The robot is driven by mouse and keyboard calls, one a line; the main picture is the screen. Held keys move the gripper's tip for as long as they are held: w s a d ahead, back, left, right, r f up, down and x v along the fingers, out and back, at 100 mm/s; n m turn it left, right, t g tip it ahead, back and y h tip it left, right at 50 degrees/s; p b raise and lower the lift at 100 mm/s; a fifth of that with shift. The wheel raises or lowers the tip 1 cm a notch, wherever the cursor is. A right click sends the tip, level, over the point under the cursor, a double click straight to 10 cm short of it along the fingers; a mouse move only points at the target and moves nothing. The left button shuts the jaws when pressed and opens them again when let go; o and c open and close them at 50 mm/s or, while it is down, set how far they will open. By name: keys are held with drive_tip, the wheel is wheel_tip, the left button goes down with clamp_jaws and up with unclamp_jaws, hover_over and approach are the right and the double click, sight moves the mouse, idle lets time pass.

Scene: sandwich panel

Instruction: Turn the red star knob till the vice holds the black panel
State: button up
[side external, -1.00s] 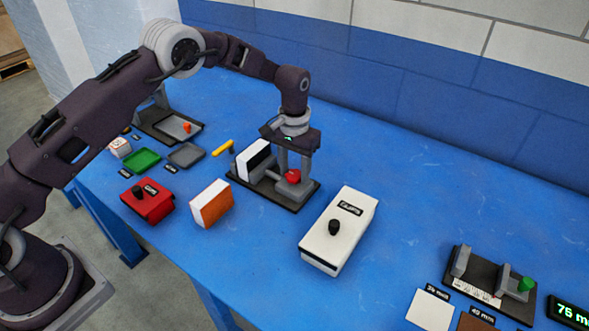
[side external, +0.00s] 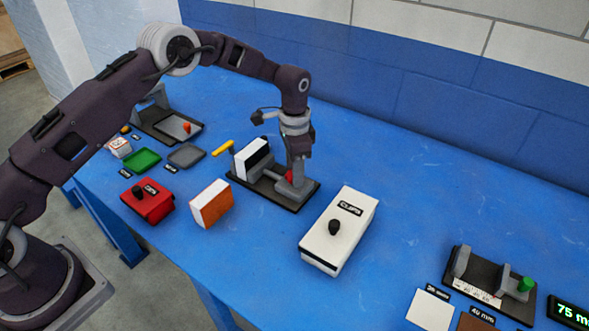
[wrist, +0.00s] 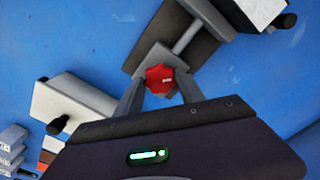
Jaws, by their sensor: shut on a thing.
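The red star knob (wrist: 160,80) sits on the grey end block of the vice (side external: 268,186). My gripper (wrist: 158,90) is shut on the knob, one finger on each side, in the wrist view. In the side view, my gripper (side external: 294,178) points straight down and hides most of the knob. The black panel (side external: 257,158) stands upright at the left end of the vice, with a white face toward the left. From these views I cannot tell whether the vice's moving jaw touches the panel.
A white clips box (side external: 340,228) stands right of the vice. An orange-and-white block (side external: 212,204) and a red box (side external: 148,200) stand to the left. A gauge with a green knob (side external: 525,284) is at far right.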

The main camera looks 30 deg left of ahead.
drive_tip(key=shift+m, duration=0.3)
drive_tip(key=o, duration=1.4)
drive_tip(key=shift+c, duration=0.2)
wheel_tip(320, 180, up, 7)
drive_tip(key=shift+r, duration=0.1)
